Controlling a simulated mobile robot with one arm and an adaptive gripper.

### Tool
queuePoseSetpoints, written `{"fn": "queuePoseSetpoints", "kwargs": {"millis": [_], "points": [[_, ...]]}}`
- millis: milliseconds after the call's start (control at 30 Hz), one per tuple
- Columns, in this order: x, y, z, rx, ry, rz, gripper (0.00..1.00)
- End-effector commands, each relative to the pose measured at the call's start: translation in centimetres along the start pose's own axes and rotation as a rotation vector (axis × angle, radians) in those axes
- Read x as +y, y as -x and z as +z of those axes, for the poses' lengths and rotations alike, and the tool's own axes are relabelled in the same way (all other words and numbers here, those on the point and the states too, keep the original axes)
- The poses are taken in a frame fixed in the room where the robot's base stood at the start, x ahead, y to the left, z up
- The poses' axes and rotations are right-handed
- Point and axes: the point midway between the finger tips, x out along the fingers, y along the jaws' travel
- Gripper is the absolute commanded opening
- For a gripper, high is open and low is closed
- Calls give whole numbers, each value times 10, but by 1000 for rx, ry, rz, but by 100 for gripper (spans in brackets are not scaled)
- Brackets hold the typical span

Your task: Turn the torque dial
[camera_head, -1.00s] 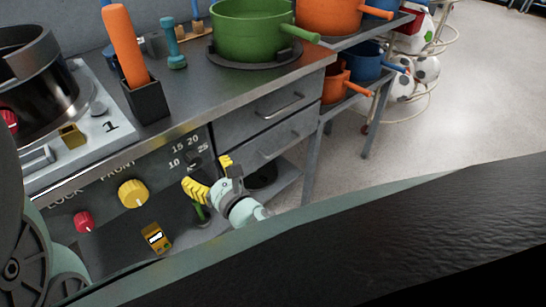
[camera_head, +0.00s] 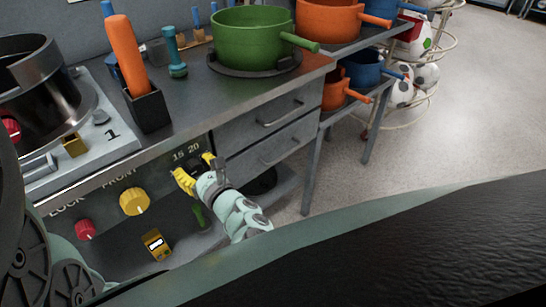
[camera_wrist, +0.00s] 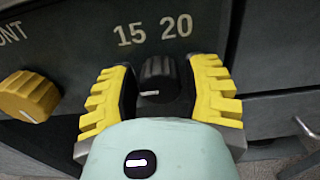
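The torque dial (camera_wrist: 159,80) is a black ribbed knob on the dark front panel, with the numbers 15 and 20 above it. In the wrist view it sits between the two yellow fingers of my gripper (camera_wrist: 160,88). The fingers are apart, one on each side of the knob. Whether they touch it I cannot tell. In the head view my gripper (camera_head: 193,172) is at the panel below the numbers and covers much of the dial.
A yellow FRONT knob (camera_head: 133,201) and a red LOCK knob (camera_head: 85,229) are to the left on the panel. A yellow switch (camera_head: 156,244) is below. Grey drawers with a handle (camera_head: 280,113) are to the right. A green pot (camera_head: 250,35) stands on the counter.

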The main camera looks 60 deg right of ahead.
Motion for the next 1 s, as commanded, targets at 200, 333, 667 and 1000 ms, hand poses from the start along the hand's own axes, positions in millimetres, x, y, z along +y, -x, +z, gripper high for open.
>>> {"fn": "queuePoseSetpoints", "kwargs": {"millis": [200, 333, 667, 1000], "points": [[0, 0, 0, 0, 0, 0, 23], [0, 0, 0, 0, 0, 0, 10], [0, 0, -1, -1, -12, 1, 0], [1, 1, -6, -3, -133, 3, 0]]}}
